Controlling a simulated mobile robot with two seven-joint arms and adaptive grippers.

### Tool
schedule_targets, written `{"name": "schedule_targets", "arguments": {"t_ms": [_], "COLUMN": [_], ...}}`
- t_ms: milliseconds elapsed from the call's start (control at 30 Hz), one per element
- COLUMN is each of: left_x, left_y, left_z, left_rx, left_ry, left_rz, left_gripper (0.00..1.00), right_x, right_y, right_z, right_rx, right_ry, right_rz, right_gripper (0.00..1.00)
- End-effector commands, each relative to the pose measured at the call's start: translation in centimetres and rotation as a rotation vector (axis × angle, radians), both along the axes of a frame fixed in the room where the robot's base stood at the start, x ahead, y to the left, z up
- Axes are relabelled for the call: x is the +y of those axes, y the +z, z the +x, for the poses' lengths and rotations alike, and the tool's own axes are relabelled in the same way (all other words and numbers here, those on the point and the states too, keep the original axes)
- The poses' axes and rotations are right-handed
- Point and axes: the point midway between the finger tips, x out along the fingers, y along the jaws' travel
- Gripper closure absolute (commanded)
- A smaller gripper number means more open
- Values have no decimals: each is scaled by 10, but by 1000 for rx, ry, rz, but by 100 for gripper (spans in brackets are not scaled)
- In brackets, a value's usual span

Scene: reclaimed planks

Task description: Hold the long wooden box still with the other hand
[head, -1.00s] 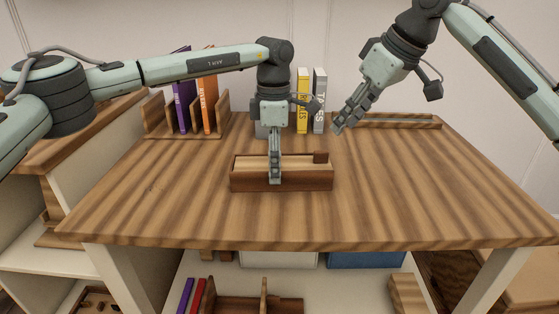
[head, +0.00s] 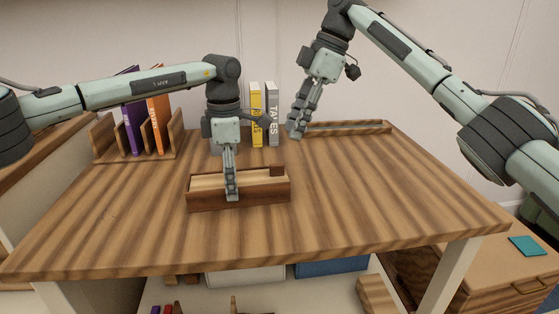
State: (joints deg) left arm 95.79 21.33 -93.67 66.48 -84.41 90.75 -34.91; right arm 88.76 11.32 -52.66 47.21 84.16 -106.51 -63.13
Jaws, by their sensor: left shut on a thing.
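The long wooden box (head: 265,194) sits on the plank tabletop, left of the picture's middle. Its inside shows a pale wooden surface (head: 205,182), with a small dark block (head: 277,170) at its right end. My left gripper (head: 232,196) points down at the front wall of the box and is shut on it; its fingers hide part of the wall. My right gripper (head: 296,132) hangs above the back of the table, behind and to the right of the box and apart from it. Its fingers are seen edge-on, so their gap is unclear.
A wooden book rack (head: 170,140) with purple and orange books stands at the back left. A yellow book (head: 256,113) and a grey book (head: 272,115) stand behind the box. A low wooden tray (head: 350,128) lies along the back edge. The tabletop's right side (head: 400,190) is clear.

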Motion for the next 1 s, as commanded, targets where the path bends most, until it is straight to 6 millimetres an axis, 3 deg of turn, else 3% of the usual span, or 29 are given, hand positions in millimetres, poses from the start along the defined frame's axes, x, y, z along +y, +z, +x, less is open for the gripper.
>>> {"name": "schedule_targets", "arguments": {"t_ms": [200,433,867,1000], "left_x": [0,0,0,0], "left_y": [0,0,0,0], "left_z": [0,0,0,0], "left_rx": [0,0,0,0], "left_ry": [0,0,1,1], "left_rz": [0,0,0,0], "left_gripper": [68,68,68,68], "right_x": [17,30,35,35], "right_y": [-43,-76,-87,-87], "right_z": [-4,-5,-6,-6], "right_rx": [2,0,-1,0], "right_ry": [-1,-3,-3,-2], "right_rz": [-1,-1,0,0], "right_gripper": [69,69,69,83]}}
